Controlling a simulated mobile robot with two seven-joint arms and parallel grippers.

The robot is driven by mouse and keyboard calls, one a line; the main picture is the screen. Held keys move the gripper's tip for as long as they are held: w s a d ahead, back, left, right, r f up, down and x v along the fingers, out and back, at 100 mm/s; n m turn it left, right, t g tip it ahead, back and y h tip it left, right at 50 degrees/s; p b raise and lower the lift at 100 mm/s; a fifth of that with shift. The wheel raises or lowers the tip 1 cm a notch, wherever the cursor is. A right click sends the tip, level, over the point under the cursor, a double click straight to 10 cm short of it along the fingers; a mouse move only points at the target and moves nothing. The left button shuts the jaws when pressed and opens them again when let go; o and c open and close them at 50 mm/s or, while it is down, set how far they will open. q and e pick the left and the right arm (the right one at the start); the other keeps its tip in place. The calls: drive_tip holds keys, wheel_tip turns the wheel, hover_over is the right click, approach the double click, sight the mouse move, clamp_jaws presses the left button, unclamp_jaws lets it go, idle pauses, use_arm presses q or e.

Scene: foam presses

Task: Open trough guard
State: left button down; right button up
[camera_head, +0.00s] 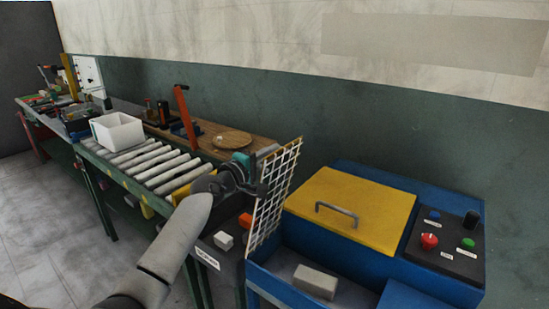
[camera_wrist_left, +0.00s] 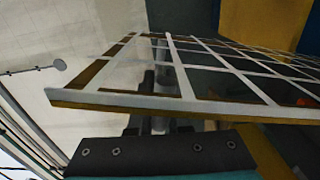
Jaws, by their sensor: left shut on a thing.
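The trough guard is a white wire grid (camera_head: 283,180) standing near upright along the left side of the blue trough (camera_head: 262,279). It fills much of the left wrist view (camera_wrist_left: 222,72), with its pale edge bar running across. My left gripper (camera_head: 262,188) is at the guard's left side, shut on it; the fingertips are partly hidden by the grid. In the left wrist view the dark fingers show behind the grid bars. The trough is open above, and a grey block (camera_head: 316,281) lies in it. My right gripper is not in view.
Right of the guard is a blue press with a yellow lid (camera_head: 352,208) and a button panel (camera_head: 446,243). A roller conveyor (camera_head: 160,165) with a white bin (camera_head: 117,131) is at left. White (camera_head: 223,240) and orange (camera_head: 245,220) blocks lie left of the guard.

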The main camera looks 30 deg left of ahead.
use_arm(q)
drive_tip(key=shift+r, duration=0.2)
drive_tip(key=c, duration=0.9)
unclamp_jaws()
drive_tip(key=shift+f, duration=0.1)
drive_tip(key=shift+s, duration=0.1)
drive_tip(key=s, duration=1.5)
drive_tip(key=shift+a, duration=0.25)
